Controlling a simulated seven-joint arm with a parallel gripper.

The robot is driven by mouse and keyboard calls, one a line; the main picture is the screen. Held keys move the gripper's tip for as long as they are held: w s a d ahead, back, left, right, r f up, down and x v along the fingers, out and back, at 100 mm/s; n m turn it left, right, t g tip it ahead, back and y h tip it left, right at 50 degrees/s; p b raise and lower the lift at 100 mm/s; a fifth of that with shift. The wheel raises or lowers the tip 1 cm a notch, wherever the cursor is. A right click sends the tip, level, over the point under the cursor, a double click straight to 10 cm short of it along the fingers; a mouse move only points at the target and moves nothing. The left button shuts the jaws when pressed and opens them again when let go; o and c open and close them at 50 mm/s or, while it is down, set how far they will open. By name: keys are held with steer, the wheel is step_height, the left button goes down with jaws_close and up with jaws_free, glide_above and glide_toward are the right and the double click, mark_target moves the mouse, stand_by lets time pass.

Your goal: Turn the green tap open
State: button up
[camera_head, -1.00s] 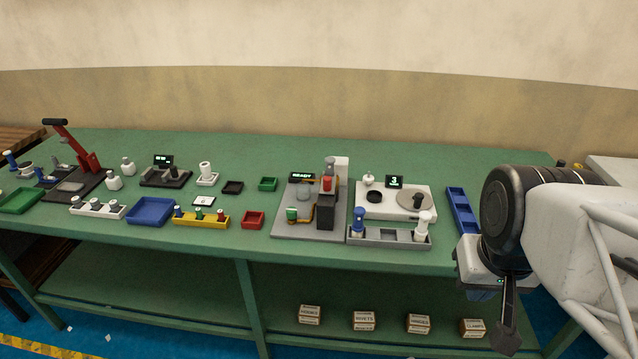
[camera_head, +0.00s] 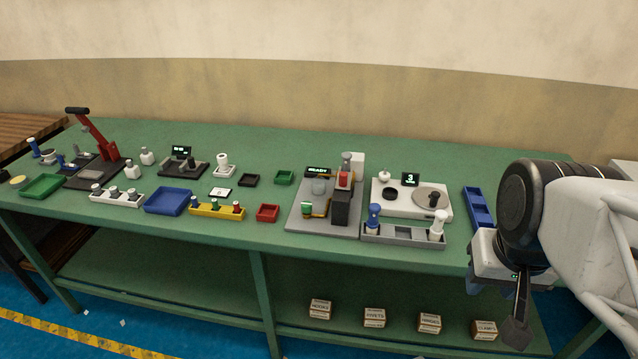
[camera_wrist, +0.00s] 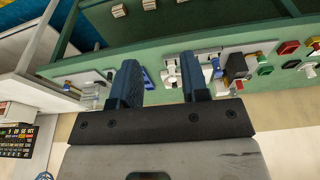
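The green tap (camera_head: 306,209) is a small green knob at the front left of a grey machine base, beside a brass-coloured pipe and a dark block with a red top. My gripper (camera_head: 515,333) hangs past the right part of the green table's front edge, well to the right of the tap and apart from it. In the wrist view my gripper (camera_wrist: 159,75) shows two dark blue fingers spread apart with nothing between them. I cannot make out the tap clearly in the wrist view.
A grey holder (camera_head: 403,235) with a blue and a white handle stands right of the machine. A white unit (camera_head: 411,210) with a turntable is behind it. A blue tray (camera_head: 478,207) lies near my arm. A red bin (camera_head: 267,213) stands left of the machine.

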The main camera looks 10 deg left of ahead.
steer(key=shift+o, duration=1.4)
steer(key=w+a+r+m, duration=0.1)
steer(key=w+a, duration=0.4)
steer(key=w, duration=0.7)
steer(key=shift+a+m+g, duration=0.2)
steer(key=shift+m+g, duration=0.2)
steer(key=shift+m, duration=0.2)
steer(key=m+g, duration=0.2)
steer(key=m, duration=0.4)
glide_above(306, 204)
step_height(306, 204, down, 16)
steer(key=shift+w+r, duration=0.1)
steer(key=shift+f, duration=3.95)
steer(key=shift+c, duration=0.3)
